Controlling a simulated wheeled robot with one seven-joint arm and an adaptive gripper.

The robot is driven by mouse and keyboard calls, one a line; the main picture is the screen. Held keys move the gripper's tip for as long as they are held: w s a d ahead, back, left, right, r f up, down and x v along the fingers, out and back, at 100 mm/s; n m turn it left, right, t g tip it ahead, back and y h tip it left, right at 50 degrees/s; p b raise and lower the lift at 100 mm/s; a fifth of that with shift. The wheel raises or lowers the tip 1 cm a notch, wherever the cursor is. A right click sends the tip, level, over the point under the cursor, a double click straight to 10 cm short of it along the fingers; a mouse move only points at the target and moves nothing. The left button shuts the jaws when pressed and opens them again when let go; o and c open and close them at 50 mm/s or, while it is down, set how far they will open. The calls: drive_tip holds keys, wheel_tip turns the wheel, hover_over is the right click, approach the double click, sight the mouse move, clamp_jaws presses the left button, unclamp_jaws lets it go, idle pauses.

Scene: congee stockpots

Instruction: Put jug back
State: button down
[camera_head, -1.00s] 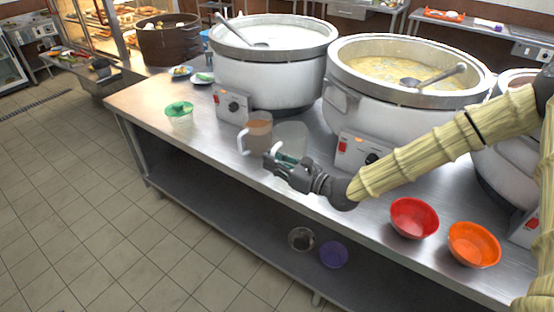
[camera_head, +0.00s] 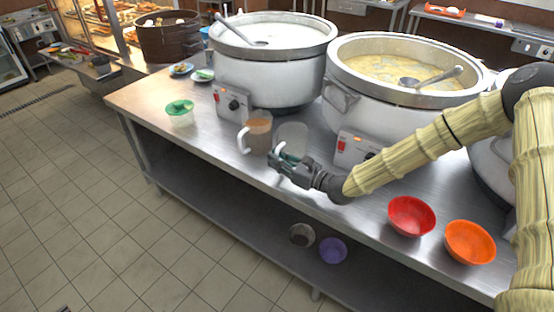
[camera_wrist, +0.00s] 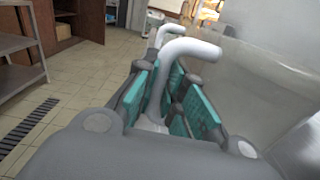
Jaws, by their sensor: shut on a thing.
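A clear, empty-looking jug (camera_head: 292,137) is on or just above the steel counter, in front of the gap between the two big pots. My gripper (camera_head: 281,161) is shut on its white handle (camera_wrist: 190,48). In the wrist view the teal finger pads are on both sides of the handle, and the jug's clear wall (camera_wrist: 265,85) fills the right. The gripper hides the jug's lower part, so I cannot tell whether its base touches the counter. A second jug (camera_head: 259,133) with brown contents stands close on the left, its handle also showing in the wrist view (camera_wrist: 166,32).
Two large white pots (camera_head: 268,78) (camera_head: 385,108) with ladles stand behind. A red bowl (camera_head: 411,216) and an orange bowl (camera_head: 469,242) are at front right. The front counter strip left of my gripper is clear.

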drive_tip(key=shift+f, duration=0.15)
drive_tip(key=c, duration=1.5)
unclamp_jaws()
drive_tip(key=shift+b+v, duration=0.8)
drive_tip(key=shift+v, duration=2.95)
